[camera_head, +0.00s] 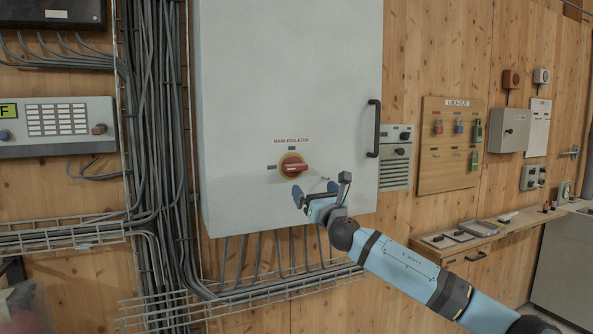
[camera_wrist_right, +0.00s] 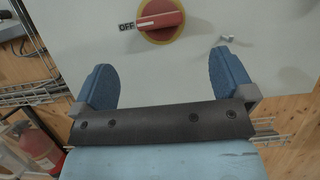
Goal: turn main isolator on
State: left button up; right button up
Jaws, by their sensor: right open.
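The main isolator (camera_head: 293,166) is a red rotary handle on a yellow round plate, set low on the grey cabinet door under a "MAIN ISOLATOR" label. In the right wrist view the red handle (camera_wrist_right: 160,19) lies roughly level, with its white line by the "OFF" label. My right gripper (camera_head: 312,194) is open and empty, just below and slightly right of the handle, apart from it. In the wrist view its two blue fingers (camera_wrist_right: 165,75) stand wide apart below the handle. My left gripper is not in view.
The grey cabinet (camera_head: 290,80) has a black door handle (camera_head: 374,128) at its right. Cables and a wire tray (camera_head: 250,291) run left and below. A lockout board (camera_head: 450,145) and a shelf (camera_head: 475,235) are to the right. A red extinguisher (camera_wrist_right: 40,150) shows lower left.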

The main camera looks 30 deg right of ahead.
aim_at(298, 168)
jog(key=x, duration=0.6)
jog(key=p+x, duration=0.1)
jog(key=x, duration=0.6)
jog(key=shift+w+a+f+p, duration=0.1)
jog(key=shift+a+p, duration=0.1)
jog(key=shift+p, duration=0.1)
jog(key=c, duration=0.9)
